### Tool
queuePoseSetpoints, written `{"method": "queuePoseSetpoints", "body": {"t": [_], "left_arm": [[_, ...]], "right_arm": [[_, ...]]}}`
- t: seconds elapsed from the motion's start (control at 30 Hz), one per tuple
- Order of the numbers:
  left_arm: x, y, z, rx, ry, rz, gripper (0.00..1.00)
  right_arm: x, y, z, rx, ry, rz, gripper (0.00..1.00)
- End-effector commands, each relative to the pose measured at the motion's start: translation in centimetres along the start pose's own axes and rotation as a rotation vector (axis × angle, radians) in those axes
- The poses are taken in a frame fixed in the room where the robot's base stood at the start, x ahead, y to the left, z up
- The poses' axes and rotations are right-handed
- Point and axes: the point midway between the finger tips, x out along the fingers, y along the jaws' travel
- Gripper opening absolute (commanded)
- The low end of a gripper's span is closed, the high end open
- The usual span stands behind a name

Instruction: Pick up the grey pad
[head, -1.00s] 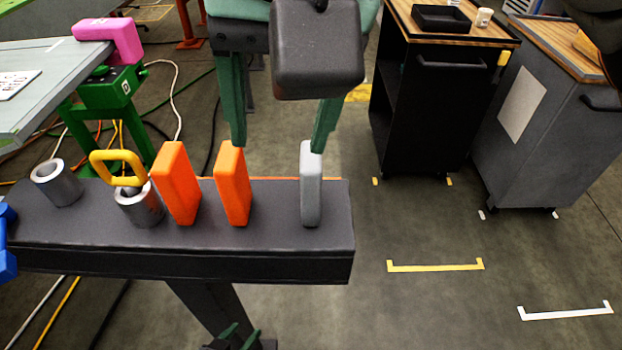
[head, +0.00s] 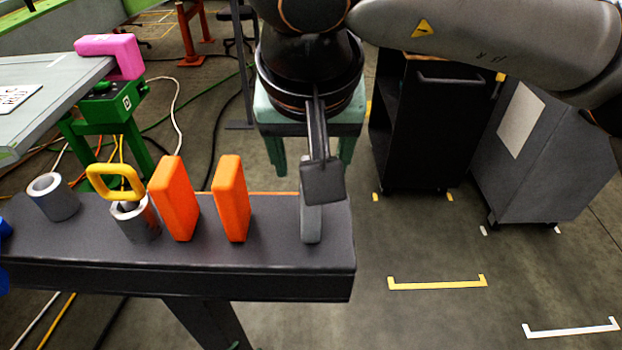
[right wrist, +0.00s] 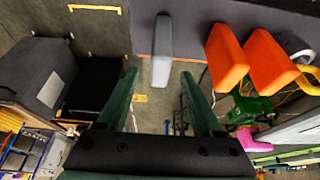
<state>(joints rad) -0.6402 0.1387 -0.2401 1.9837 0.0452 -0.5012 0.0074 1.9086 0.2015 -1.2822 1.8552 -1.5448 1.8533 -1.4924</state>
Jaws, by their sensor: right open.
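The grey pad (head: 311,225) stands upright near the right end of the dark bench (head: 90,258). In the head view my wrist camera housing hides its upper part. The right wrist view shows the whole pad (right wrist: 162,50) ahead of my right gripper (right wrist: 166,78), in line with the gap between its fingers and not between them. My right gripper is open and empty, its green fingers (head: 311,160) spread apart beyond the bench's far edge in the head view. My left gripper is not in view.
Two orange blocks (head: 173,200) (head: 230,200) stand upright left of the pad. Farther left are a yellow ring (head: 115,170) above a grey cylinder (head: 137,222) and another cylinder (head: 53,197). A black cart (head: 440,130) and a grey cabinet (head: 530,150) stand behind right.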

Motion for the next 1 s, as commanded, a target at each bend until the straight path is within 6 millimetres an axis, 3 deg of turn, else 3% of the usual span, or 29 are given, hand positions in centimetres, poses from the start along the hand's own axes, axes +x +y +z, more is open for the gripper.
{"method": "queuePoseSetpoints", "body": {"t": [0.13,0.4,1.0], "left_arm": [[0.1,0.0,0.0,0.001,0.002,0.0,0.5],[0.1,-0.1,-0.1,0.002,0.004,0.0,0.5],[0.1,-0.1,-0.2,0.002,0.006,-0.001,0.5]], "right_arm": [[1.6,0.0,0.1,0.0,-0.001,0.0,0.68],[1.9,0.0,0.1,0.0,-0.001,-0.002,0.66],[1.8,0.0,0.1,0.0,0.0,-0.002,0.0]]}}
